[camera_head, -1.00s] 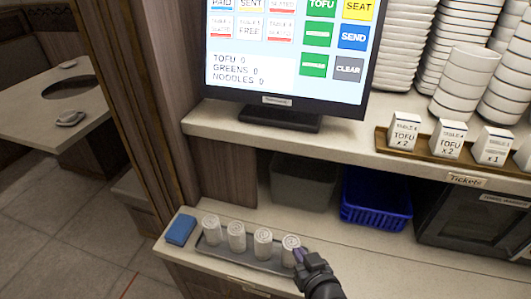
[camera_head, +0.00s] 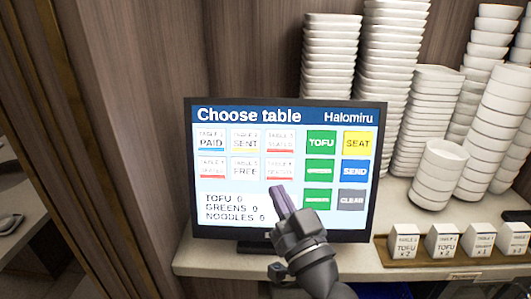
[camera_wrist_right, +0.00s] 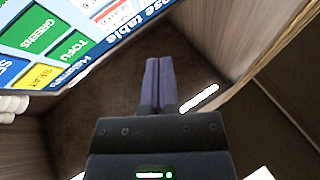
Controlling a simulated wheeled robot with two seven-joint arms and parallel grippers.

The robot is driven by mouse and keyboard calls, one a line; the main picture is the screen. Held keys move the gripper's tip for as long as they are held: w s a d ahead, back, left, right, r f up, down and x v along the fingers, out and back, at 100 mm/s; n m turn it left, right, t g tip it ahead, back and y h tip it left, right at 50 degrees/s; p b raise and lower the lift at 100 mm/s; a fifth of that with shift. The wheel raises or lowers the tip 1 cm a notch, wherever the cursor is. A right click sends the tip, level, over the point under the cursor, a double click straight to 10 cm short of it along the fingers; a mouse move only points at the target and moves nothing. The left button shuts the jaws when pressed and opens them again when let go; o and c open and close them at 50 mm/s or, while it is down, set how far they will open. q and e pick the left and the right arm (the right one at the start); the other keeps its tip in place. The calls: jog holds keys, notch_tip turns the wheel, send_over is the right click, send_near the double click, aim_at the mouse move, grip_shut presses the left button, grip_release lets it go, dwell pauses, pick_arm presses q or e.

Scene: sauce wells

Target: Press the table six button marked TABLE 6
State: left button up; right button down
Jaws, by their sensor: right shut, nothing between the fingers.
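The touch screen (camera_head: 240,180) stands upright on the counter and reads "Choose table". It has two rows of three table buttons. The lower right table button (camera_head: 280,169), with a red bar, is probably TABLE 6, but its small print is blurred. My right gripper (camera_head: 279,191) is shut and empty, its purple fingertips just below that button in the head view. I cannot tell whether they touch the screen. In the right wrist view the shut fingers (camera_wrist_right: 152,62) point past the screen's edge, and the screen (camera_wrist_right: 75,40) shows tilted. My left gripper is out of view.
Green TOFU (camera_head: 321,142), yellow SEAT (camera_head: 358,143), blue SEND (camera_head: 355,171) and grey CLEAR (camera_head: 352,200) buttons are right of the table buttons. Stacks of white bowls (camera_head: 408,135) stand right of the screen. Ticket blocks (camera_head: 403,243) stand on a tray at the front right.

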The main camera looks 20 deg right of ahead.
jog(key=b, duration=0.4)
send_near(274, 164)
jog(key=w+a+r, duration=0.1)
jog(key=w+r, duration=0.2)
jog(key=w, duration=0.1)
jog(key=shift+w+d+f, duration=0.1)
jog(key=shift+w+d, duration=0.1)
jog(key=shift+w, duration=0.25)
dwell(1.6)
jog(key=shift+w+d+f, duration=0.15)
jog(key=shift+w, duration=0.2)
jog(key=shift+w+d+f+b, duration=0.15)
jog(key=shift+w+b, duration=0.15)
jog(key=shift+b, duration=0.25)
dwell(0.3)
dwell(0.4)
jog(key=shift+s+a+r+p, duration=0.15)
jog(key=shift+s+p, duration=0.15)
jog(key=shift+s, duration=0.05)
jog(key=shift+s+a+r+p, duration=0.15)
jog(key=shift+s+a+p, duration=0.05)
jog(key=shift+s+p, duration=0.15)
